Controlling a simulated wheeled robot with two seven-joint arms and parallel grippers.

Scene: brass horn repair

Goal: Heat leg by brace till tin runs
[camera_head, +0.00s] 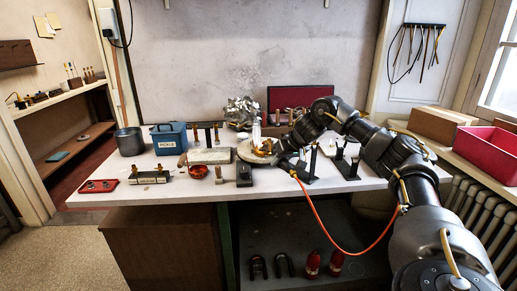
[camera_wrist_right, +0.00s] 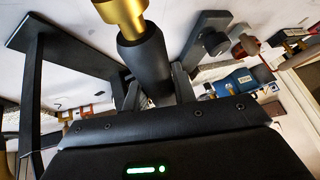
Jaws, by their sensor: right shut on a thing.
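My right gripper (camera_head: 284,158) reaches in from the right over the bench and is shut on a torch. In the right wrist view the torch's dark handle (camera_wrist_right: 146,62) sits between my fingers (camera_wrist_right: 160,92), with its brass end (camera_wrist_right: 121,12) beyond them. An orange hose (camera_head: 318,216) runs from near the gripper to my arm. Leg, brace and tin are too small to tell apart.
A crumpled silvery mass (camera_head: 241,110) stands behind. Black stands (camera_head: 345,163) are close right of the gripper.

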